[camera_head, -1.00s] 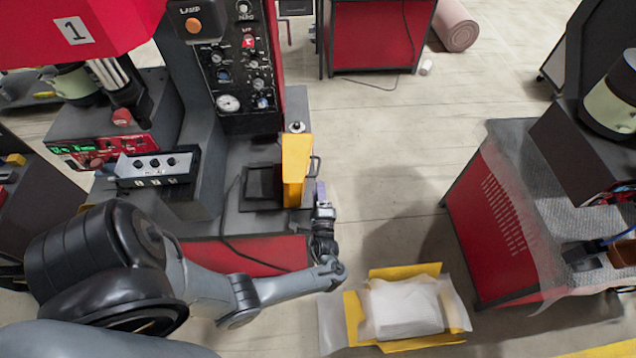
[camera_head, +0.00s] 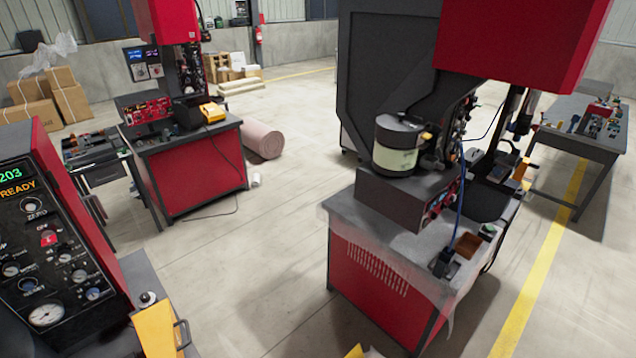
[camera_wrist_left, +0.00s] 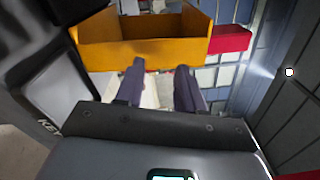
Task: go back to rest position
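My left gripper (camera_wrist_left: 160,84) shows only in the left wrist view. Its two dark fingers stand apart with nothing between them. A yellow open bin (camera_wrist_left: 140,55) lies just beyond the fingertips in that view; I cannot tell whether they touch it. Neither of my arms shows in the head view, and my right gripper is in no view.
A control panel (camera_head: 50,260) and a yellow part with a handle (camera_head: 157,330) are at lower left. A red bench with a bowl feeder (camera_head: 398,145) stands right of centre. Another red machine (camera_head: 190,165) is behind left. Open floor (camera_head: 265,235) lies between them.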

